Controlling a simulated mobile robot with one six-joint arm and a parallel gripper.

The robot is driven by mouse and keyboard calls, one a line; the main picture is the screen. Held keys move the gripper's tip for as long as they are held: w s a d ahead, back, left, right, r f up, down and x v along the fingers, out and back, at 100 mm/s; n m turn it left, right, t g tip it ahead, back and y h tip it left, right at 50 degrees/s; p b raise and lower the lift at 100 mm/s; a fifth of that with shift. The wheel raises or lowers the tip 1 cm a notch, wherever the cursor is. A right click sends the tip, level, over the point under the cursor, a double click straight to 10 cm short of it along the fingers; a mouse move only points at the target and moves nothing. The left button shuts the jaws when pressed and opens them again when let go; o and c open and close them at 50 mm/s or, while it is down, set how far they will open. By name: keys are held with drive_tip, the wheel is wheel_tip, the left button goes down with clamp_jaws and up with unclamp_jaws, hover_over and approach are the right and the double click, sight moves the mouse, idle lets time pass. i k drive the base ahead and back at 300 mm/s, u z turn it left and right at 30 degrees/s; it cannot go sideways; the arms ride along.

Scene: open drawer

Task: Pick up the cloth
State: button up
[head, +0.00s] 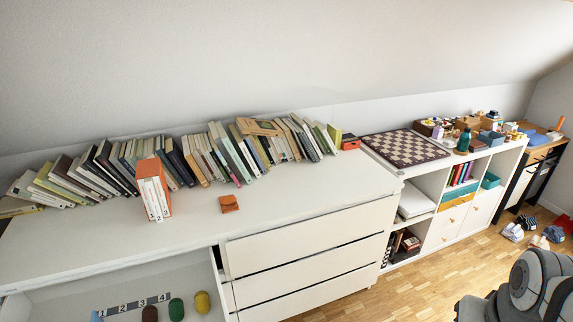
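I cannot clearly make out a cloth. A small light-blue thing (97,316) is cut off by the bottom edge, in the open drawer (60,293) at lower left. A flat blue thing (534,138) lies on the wooden bench at far right. Both are too small to tell whether either is cloth. A grey, rounded part of my arm shows at the lower right. My gripper's fingers are not in view.
The drawer holds a numbered strip (133,304) and several rounded things. A chessboard (404,148) lies farther right. Shoes (513,232) stand on the floor.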

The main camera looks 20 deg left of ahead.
sight(228, 203)
drive_tip(key=u, duration=0.65)
drive_tip(key=i, duration=1.4)
drive_tip(key=u, duration=1.1)
drive_tip(key=i, duration=0.5)
drive_tip(key=u, duration=0.25)
drive_tip(key=k, duration=0.75)
drive_tip(key=u, duration=0.2)
drive_tip(key=i, duration=0.8)
drive_tip(key=z, duration=0.05)
